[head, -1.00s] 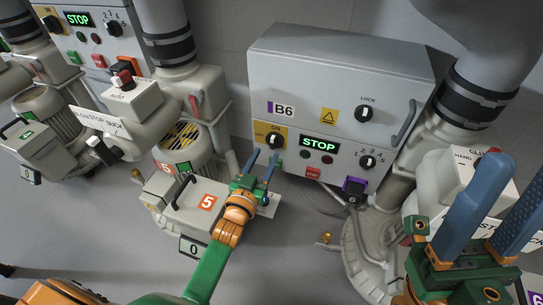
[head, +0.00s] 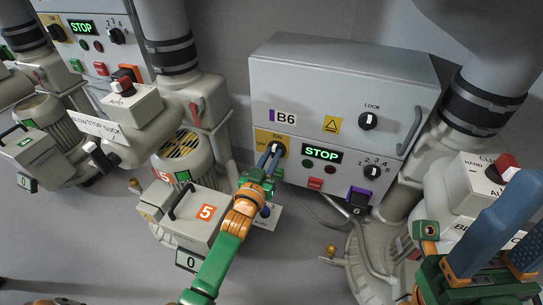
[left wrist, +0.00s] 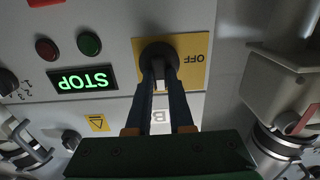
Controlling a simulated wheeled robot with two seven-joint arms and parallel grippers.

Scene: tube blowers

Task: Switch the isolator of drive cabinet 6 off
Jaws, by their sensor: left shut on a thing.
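My left gripper (head: 270,160) is shut on this knob. In the left wrist view, which is upside down, both blue fingers close on the isolator knob (left wrist: 157,53) beside the OFF mark. My right gripper (head: 520,215) is open and empty at the lower right.
A green STOP display (head: 321,153) is lit beside the isolator, above a red button (head: 315,183). A lock knob (head: 368,121) and a numbered selector (head: 372,171) are to the right. A control box (head: 480,185) is near my right gripper.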

